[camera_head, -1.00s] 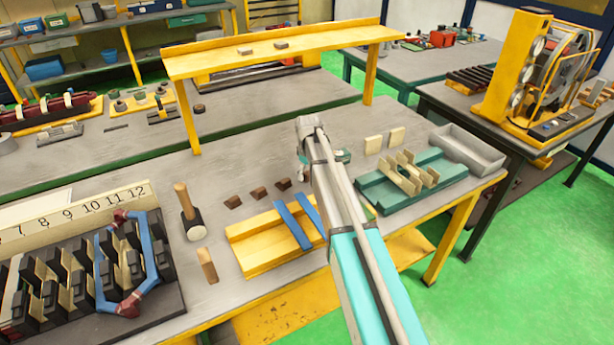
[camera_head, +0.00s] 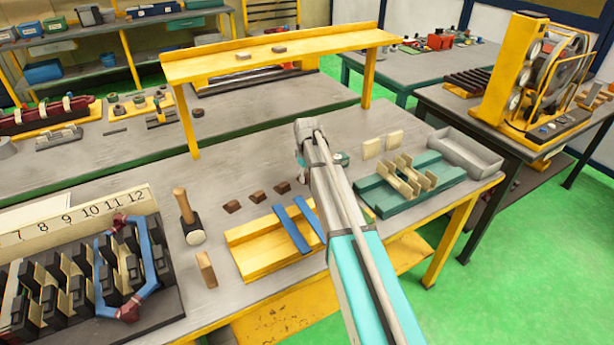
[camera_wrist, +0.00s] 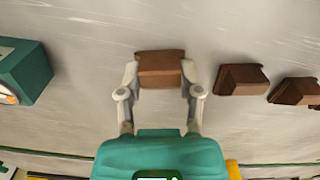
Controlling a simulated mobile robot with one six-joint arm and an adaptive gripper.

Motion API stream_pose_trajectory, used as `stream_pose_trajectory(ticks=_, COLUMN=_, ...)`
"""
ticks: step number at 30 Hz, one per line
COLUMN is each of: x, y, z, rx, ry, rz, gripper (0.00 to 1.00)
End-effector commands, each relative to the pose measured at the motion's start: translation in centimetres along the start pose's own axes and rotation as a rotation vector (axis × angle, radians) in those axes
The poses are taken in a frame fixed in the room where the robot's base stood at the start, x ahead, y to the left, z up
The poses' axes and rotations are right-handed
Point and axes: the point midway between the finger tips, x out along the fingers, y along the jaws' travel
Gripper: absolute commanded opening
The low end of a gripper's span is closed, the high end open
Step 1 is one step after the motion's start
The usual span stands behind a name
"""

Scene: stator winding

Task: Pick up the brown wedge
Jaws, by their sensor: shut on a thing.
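In the wrist view, my gripper (camera_wrist: 160,88) is shut on a brown wedge (camera_wrist: 160,66), with one finger on each side of it. I cannot tell whether this wedge is clear of the bench. Two more brown wedges, a nearer one (camera_wrist: 241,79) and a farther one (camera_wrist: 294,91), lie to its right. In the head view, three brown wedges (camera_head: 232,207), (camera_head: 258,197) and (camera_head: 283,187) lie in a row left of my arm. No fingers show around them. My fingers and the held wedge seem hidden behind my arm there.
A yellow tray with two blue strips (camera_head: 292,230) lies in front of the wedges. A mallet (camera_head: 193,234) and a wooden block (camera_head: 207,269) lie left. A green fixture (camera_head: 390,200) stands right of my arm. A yellow shelf (camera_head: 300,52) spans the bench behind.

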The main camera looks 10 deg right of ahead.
Motion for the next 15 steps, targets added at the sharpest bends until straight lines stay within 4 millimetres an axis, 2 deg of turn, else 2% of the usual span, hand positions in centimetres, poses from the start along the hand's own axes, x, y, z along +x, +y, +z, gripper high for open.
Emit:
stream_pose_trajectory(ticks=10, x=-3.2, y=0.0, z=0.0, rx=0.0, ry=0.0, rz=0.0, gripper=0.0)
stream_pose_trajectory(ticks=15, x=-5.2, y=-1.1, z=1.7, rx=0.0, ry=0.0, rz=0.0, gripper=0.0)
